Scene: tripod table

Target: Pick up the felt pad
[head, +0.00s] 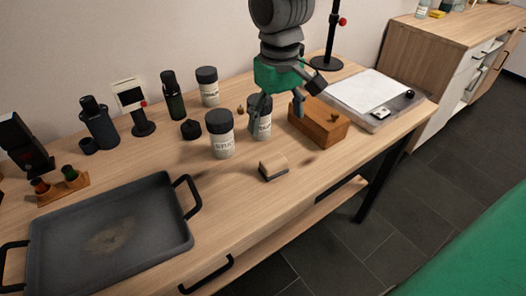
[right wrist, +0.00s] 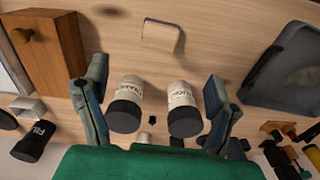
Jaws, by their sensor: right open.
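The felt pad (head: 273,167) appears to be the small block with a tan top and a dark layer, lying on the tabletop near its front edge. In the right wrist view it seems to be the wood-coloured rectangle with a pale edge (right wrist: 161,36), beyond the fingertips. My right gripper (head: 284,103) is open and empty, above the table behind the pad and apart from it. Its two spread fingers also show in the right wrist view (right wrist: 155,85). My left gripper is not in view.
White dark-lidded jars (head: 221,141) stand behind the pad, close to the gripper. A wooden box (head: 318,127) stands right of them. A dark tray with handles (head: 110,238) fills the left front. Bare tabletop (head: 238,191) surrounds the pad.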

